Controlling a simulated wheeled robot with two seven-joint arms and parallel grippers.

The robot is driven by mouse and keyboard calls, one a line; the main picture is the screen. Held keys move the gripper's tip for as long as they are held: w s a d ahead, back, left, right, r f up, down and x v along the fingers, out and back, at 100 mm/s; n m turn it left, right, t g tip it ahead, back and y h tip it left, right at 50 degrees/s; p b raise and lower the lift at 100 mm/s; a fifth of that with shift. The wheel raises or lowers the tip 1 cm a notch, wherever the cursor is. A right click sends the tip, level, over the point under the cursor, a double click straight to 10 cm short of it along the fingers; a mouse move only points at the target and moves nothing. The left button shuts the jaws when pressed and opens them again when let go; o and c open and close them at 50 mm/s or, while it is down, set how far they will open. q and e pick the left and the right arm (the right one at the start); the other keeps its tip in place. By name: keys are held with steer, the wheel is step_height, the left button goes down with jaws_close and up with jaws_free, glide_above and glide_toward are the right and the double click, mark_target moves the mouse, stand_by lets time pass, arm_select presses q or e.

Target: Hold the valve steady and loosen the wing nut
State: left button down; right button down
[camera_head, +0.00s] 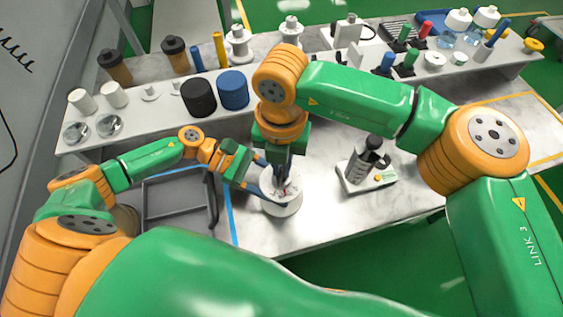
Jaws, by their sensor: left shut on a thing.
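The valve (281,203) stands on a round white base on the pale worktop, near its front edge. A small red mark shows on top of it. My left gripper (269,182) comes in low from the left and is shut on the valve's side. My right gripper (281,172) points straight down over the top of the valve. Its dark fingers reach the valve's top, but I cannot tell whether they are open or shut. The wing nut is hidden by the fingers.
A grey tray (152,213) lies left of the valve. A device with a grey cylinder (366,165) stands to the right. A raised shelf (140,128) behind holds black and blue cylinders, jars, bottles and fittings. Bare worktop (318,203) lies right of the valve.

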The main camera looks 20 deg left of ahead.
stand_by(0.4)
steer(key=n, duration=0.8)
steer(key=shift+n, duration=0.4)
arm_select(q)
steer(key=shift+a, duration=0.1)
arm_select(e)
steer(key=n, duration=0.4)
steer(key=shift+n, duration=2.2)
steer(key=c, duration=1)
jaws_free()
